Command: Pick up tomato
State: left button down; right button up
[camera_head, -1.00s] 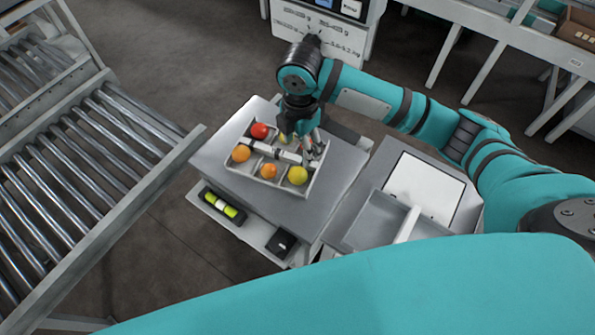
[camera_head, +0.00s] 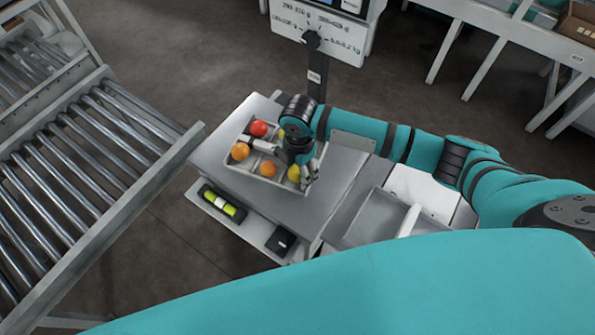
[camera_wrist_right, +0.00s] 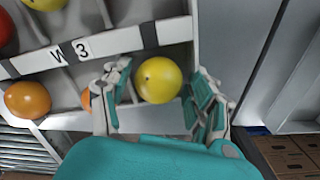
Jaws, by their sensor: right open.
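A yellow tomato (camera_head: 293,173) sits in the front right compartment of a white divided tray (camera_head: 262,183). In the right wrist view the same yellow tomato (camera_wrist_right: 158,80) shows between the fingers of my right gripper (camera_wrist_right: 158,88). The fingers are spread on both sides of it, with gaps showing. In the head view my right gripper (camera_head: 300,172) is at the tray's right side, and its wrist covers part of the tray. A red tomato (camera_head: 258,128), an orange tomato (camera_head: 240,151) and a smaller orange tomato (camera_head: 268,169) sit in other compartments. Another yellow tomato (camera_wrist_right: 45,3) is partly cut off. My left gripper is out of view.
The tray lies on a grey bench top (camera_head: 218,143). A grey bin (camera_head: 382,217) is to the right. A roller conveyor (camera_head: 85,160) runs along the left. A post with a display panel (camera_head: 325,28) stands behind the bench. A yellow-green item (camera_head: 225,204) lies on the lower shelf.

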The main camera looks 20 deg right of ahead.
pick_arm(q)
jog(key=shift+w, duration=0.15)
pick_arm(e)
jog(key=shift+c, duration=0.4)
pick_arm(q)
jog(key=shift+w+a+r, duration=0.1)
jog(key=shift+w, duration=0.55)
pick_arm(e)
jog(key=c, duration=0.5)
jog(key=shift+r, duration=0.1)
